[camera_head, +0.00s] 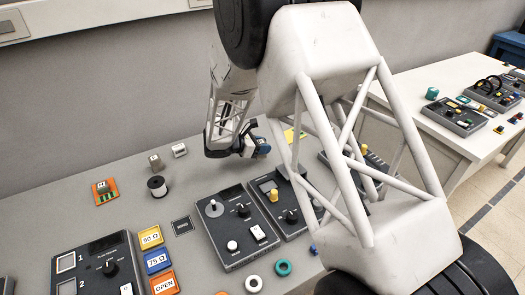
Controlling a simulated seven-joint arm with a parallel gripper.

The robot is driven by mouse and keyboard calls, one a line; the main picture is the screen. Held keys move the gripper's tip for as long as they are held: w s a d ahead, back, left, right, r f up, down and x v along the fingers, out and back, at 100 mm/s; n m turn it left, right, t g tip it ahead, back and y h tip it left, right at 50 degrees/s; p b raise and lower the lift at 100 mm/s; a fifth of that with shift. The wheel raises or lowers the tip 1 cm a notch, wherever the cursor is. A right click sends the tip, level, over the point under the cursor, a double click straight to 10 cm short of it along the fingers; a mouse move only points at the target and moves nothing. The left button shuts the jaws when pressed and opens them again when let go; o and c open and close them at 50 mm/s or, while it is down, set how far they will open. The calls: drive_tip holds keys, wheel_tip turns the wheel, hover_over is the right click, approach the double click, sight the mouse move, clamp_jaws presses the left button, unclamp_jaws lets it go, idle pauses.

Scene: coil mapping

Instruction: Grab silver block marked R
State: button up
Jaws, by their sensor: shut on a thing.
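My gripper (256,145) is at the end of the arm, low over the back of the grey table. Two other small light blocks, a grey one (155,162) and a whiter one (179,150), stand to the left of my gripper. I cannot read an R on either.
A dark spool (157,187) and an orange card with a green part (105,191) lie left. Control boxes (235,227) and coloured tiles (158,261) fill the front. A yellow piece (294,134) is behind my arm, which hides much of the right side.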

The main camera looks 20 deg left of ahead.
sight(263, 141)
drive_tip(key=shift+r, duration=3.5)
